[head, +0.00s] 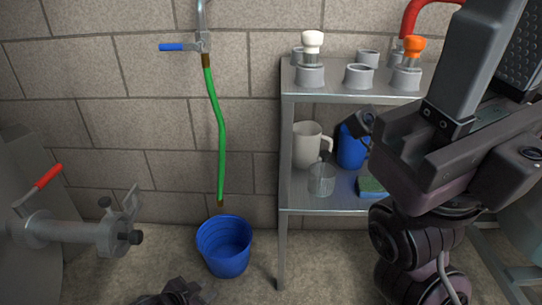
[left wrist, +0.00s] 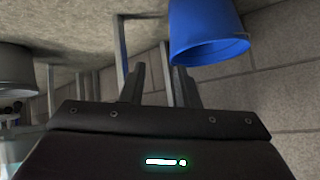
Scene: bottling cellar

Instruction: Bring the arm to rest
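My left gripper (head: 178,292) shows as a small dark shape at the bottom edge of the head view, in front of the blue bucket. In the left wrist view its two fingers (left wrist: 160,84) stand apart with nothing between them, so it is open and empty. My right gripper (head: 497,55) is large and close at the right of the head view, pointing up. Its fingers look apart, with a textured pad showing on one and nothing seen between them. Its fingertips run out of the frame at the top.
The blue bucket (head: 226,262) stands on the floor below a green hose (head: 221,130); it also shows in the left wrist view (left wrist: 205,45). A metal shelf (head: 300,93) holds jars, a white jug (head: 307,150) and a glass (head: 321,180). A red-handled valve (head: 75,232) is at left.

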